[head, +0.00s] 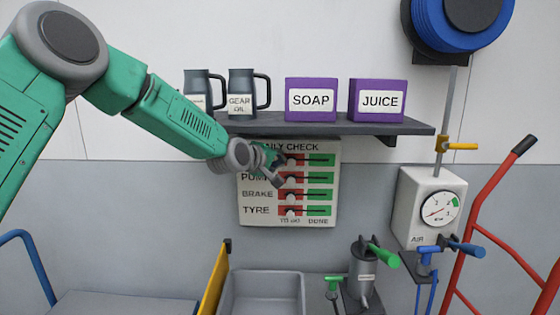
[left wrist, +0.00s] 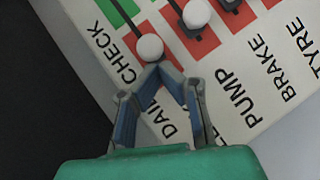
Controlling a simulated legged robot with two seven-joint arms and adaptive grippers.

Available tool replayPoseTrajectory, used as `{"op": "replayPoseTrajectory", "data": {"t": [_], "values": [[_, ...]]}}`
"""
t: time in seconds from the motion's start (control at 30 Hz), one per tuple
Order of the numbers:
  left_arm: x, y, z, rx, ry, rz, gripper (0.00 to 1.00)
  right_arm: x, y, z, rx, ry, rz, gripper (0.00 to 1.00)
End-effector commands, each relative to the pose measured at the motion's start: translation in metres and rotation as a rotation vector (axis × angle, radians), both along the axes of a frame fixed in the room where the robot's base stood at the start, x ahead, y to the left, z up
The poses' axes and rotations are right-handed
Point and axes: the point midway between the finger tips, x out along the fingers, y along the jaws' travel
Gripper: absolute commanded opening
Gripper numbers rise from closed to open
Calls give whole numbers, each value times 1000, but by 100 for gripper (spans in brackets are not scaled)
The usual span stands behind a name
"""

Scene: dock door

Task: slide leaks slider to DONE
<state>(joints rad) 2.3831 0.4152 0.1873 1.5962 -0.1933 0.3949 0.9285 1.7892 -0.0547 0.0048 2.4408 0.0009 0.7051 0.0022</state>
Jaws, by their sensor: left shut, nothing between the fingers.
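The DAILY CHECK board (head: 328,218) hangs on the wall below the shelf. Its rows run from red on the left to green on the right, over DONE. My left gripper (head: 279,172) is in front of the top row and hides the leaks label and slider in the head view. In the left wrist view my left gripper (left wrist: 160,70) is shut and empty, its fingertips right beside the round white leaks knob (left wrist: 149,47) on its label side. Whether they touch it I cannot tell. The pump knob (left wrist: 197,12) is close by. The lower knobs (head: 290,197) sit on red. My right gripper is out of view.
The shelf (head: 400,126) juts out just above the board, holding two jugs (head: 241,92), a SOAP box (head: 311,100) and a JUICE box (head: 378,100). An air gauge box (head: 408,192) is to the right. A grey bin (head: 262,278) stands below.

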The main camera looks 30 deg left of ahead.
Motion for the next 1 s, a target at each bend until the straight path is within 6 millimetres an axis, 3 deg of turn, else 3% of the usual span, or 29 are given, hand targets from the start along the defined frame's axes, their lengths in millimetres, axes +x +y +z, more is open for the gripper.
{"op": "replayPoseTrajectory", "data": {"t": [0.33, 0.7, 1.0], "values": [[3, -8, 1, 4, 0, -2, 0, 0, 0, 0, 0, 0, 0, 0], [38, -77, 0, 5, 1, -1, 0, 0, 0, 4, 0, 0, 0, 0], [42, -88, 0, 0, 0, -1, 0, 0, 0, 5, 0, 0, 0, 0]]}}
